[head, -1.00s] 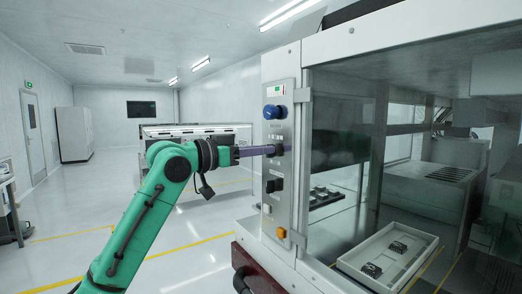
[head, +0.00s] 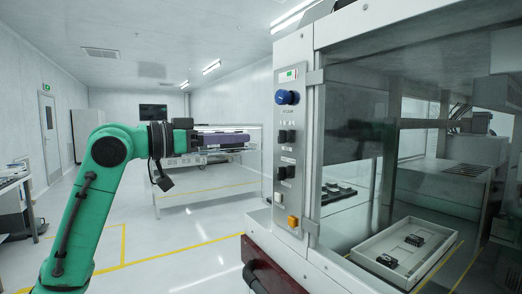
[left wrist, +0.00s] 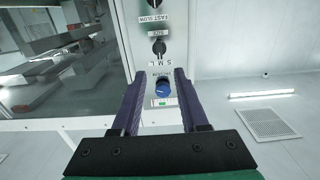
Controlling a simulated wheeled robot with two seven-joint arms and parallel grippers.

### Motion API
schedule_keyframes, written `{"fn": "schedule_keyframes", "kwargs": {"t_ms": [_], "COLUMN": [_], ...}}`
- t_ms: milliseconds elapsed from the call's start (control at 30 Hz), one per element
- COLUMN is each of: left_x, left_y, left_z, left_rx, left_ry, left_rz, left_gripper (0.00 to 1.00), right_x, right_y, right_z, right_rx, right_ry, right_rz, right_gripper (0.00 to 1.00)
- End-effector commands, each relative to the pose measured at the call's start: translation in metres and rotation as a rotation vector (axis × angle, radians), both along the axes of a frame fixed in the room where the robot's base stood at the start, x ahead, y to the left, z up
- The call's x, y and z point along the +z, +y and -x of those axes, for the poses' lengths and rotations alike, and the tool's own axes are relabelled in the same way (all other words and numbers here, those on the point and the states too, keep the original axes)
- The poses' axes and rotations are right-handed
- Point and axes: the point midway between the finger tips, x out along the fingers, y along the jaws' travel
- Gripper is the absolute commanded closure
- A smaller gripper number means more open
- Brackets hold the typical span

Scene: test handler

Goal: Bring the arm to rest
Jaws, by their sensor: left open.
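My left gripper (head: 228,139) is at the end of my green arm in the head view, held level with its purple fingers pointing right. A gap shows between its tips and the machine's control panel (head: 293,206). In the left wrist view my left gripper (left wrist: 160,73) is open and empty. The panel's blue knob (left wrist: 162,88) shows between the fingers there, with no contact visible. The blue knob also shows in the head view (head: 287,97), above black switches (head: 287,136) and an orange button (head: 293,221). My right gripper is out of view.
The glass-fronted machine fills the right side. Inside it, a white tray (head: 361,255) holds small dark parts. A long bench (head: 172,190) stands behind my gripper. The floor (head: 185,258) left of the machine is open, with yellow lines. A desk (head: 12,180) stands far left.

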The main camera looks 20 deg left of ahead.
Motion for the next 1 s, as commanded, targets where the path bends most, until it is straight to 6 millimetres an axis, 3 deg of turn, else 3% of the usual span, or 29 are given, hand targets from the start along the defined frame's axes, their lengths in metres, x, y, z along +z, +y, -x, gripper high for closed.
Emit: {"fn": "schedule_keyframes", "kwargs": {"t_ms": [33, 233, 767, 867, 967, 1000], "left_x": [-0.005, -0.001, -0.003, -0.029, -0.087, -0.118], "left_y": [0.008, 0.025, 0.027, 0.037, 0.058, 0.067], "left_z": [0.01, 0.031, 0.027, -0.003, -0.056, -0.077], "left_rx": [0.002, -0.001, 0.003, 0.037, 0.117, 0.157], "left_ry": [-0.003, 0.0, 0.009, 0.059, 0.154, 0.198], "left_rz": [0.0, 0.0, 0.007, 0.05, 0.119, 0.143], "left_gripper": [0.56, 0.56, 0.56, 0.56, 0.56, 0.56], "right_x": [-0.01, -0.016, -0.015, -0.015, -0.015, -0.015], "right_y": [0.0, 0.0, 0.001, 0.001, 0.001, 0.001], "right_z": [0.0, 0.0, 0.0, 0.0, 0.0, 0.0], "right_rx": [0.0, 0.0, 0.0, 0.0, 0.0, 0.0], "right_ry": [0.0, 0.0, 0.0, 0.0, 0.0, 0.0], "right_rz": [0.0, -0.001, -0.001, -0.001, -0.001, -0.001], "right_gripper": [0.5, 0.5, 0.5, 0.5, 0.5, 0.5]}}
